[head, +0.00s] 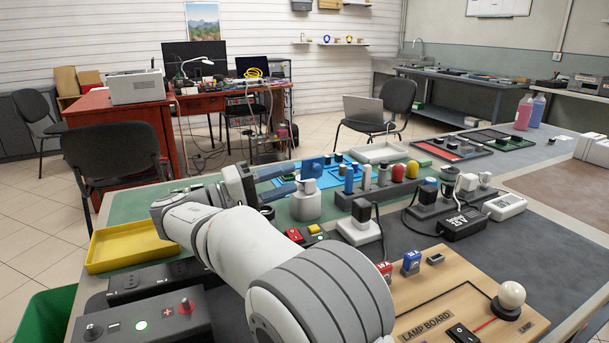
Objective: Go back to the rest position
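My arm reaches in from the bottom of the head view and bends to the left, over the workbench (575,190). My gripper (294,179) points to the right, above the left part of the bench. Its two blue-grey fingers are spread apart, and I see nothing held between them. A grey-white bottle-shaped piece (306,206) stands close to the lower fingertip in the picture; whether they touch I cannot tell. My forearm hides part of the bench.
A yellow tray (128,246) lies left of my arm. A rack with several coloured pieces (375,191), a black charger (460,223) and a lamp board (450,300) stand to the right. A green bin (45,318) is at lower left.

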